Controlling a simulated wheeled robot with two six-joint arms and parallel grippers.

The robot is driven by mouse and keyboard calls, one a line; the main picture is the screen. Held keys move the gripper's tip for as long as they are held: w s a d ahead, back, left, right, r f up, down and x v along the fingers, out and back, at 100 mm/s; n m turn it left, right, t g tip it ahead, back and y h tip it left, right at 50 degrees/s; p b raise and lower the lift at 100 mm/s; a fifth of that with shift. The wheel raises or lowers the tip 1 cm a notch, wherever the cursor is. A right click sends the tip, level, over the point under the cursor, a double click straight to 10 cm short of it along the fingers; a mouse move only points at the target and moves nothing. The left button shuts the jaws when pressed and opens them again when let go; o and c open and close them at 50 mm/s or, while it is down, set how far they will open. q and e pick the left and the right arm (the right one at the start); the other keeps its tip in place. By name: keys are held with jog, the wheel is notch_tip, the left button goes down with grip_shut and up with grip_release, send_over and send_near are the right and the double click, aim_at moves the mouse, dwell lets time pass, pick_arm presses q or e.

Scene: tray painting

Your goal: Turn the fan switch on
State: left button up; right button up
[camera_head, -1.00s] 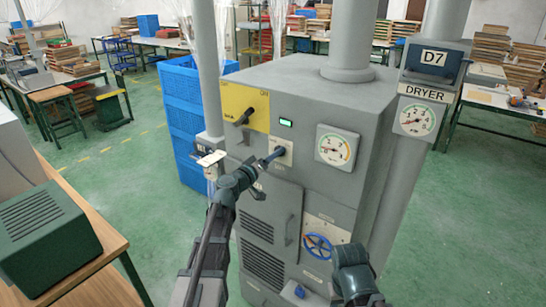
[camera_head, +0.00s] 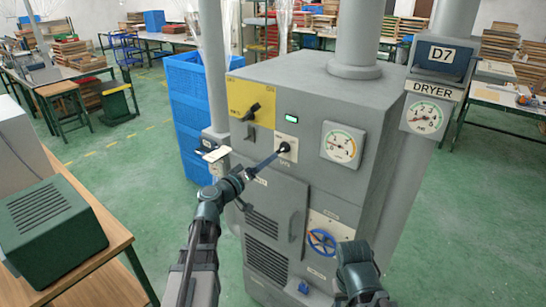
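The grey dryer cabinet (camera_head: 312,92) stands in the middle. On its front, a small black switch knob (camera_head: 284,147) sits on a pale plate, under the lit green indicator (camera_head: 291,119); the plate's small lettering is too blurred to read. My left gripper (camera_head: 276,154) reaches up from the lower left, its slim tip at or just short of this knob. The fingers show edge-on, so their gap is hidden. A larger black rotary handle (camera_head: 251,112) sits on the yellow panel (camera_head: 239,95), apart from my gripper. Only links of my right arm show at the bottom; its gripper is not visible.
A round gauge (camera_head: 342,146) is right of the knob, and a blue handwheel (camera_head: 321,242) is lower down. Blue crates (camera_head: 190,100) are behind left. A wooden table (camera_head: 85,255) with a green box is left.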

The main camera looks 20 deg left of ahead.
pick_arm(q)
jog(key=shift+v, duration=2.65)
jog(key=s+d+f+m+g+h+b, duration=0.1)
jog(key=s+d+f+m+g+b, duration=0.25)
jog(key=d+f, duration=0.55)
jog(key=s+d+f+m+g+h, duration=0.3)
jog(key=d+f+g, duration=0.35)
jog(key=d, duration=0.55)
jog(key=s+f+m+g+y+b, duration=0.2)
jog(key=s+f+g+y, duration=0.5)
jog(key=s+f+y, duration=0.4)
jog(key=s+f+b, duration=0.1)
jog(key=s+f, duration=0.1)
jog(key=s, duration=0.3)
jog(key=shift+s+d+y, duration=0.25)
jog(key=shift+d+y, duration=0.05)
jog(key=shift+d, duration=0.05)
